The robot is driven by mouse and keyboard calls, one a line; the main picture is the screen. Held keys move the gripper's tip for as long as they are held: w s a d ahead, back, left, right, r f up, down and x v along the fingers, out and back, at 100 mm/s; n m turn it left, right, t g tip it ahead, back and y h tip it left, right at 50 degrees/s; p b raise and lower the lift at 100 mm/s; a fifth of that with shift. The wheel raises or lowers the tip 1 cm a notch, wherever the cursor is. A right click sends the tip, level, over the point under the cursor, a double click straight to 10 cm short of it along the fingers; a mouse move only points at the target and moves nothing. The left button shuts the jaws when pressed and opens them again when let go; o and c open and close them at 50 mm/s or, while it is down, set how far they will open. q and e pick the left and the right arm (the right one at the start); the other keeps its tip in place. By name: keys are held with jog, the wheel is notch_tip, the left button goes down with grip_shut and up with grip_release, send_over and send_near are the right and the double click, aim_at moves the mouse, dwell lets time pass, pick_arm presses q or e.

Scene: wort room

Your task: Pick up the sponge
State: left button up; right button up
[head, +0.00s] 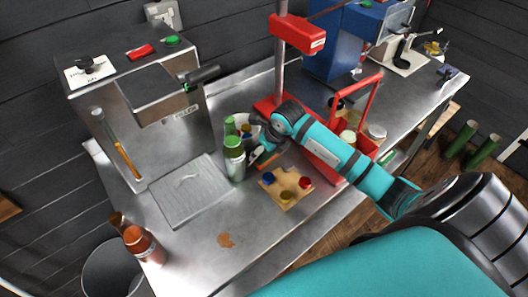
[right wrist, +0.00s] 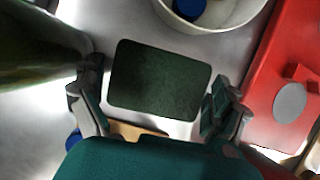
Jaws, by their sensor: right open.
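The sponge (right wrist: 158,76) shows in the right wrist view as a dark green, rounded rectangular pad on the metal bench. In the head view I cannot make it out clearly behind my right gripper (head: 260,157). My right gripper (right wrist: 156,88) is open, with one finger on each side of the sponge. Gaps show between the fingers and the sponge, and it is not gripped. My left gripper is not in view.
A green-capped bottle (head: 235,160) stands just left of my right gripper. A white bowl (right wrist: 225,14) lies beyond the sponge. A red carrier (head: 326,157) is to the right, and a wooden board with coloured knobs (head: 285,188) in front.

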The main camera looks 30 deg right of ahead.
jog(key=c, duration=0.4)
jog(key=shift+c, duration=0.2)
jog(key=shift+r, duration=0.5)
notch_tip(320, 180, up, 17)
jog(key=b, duration=0.4)
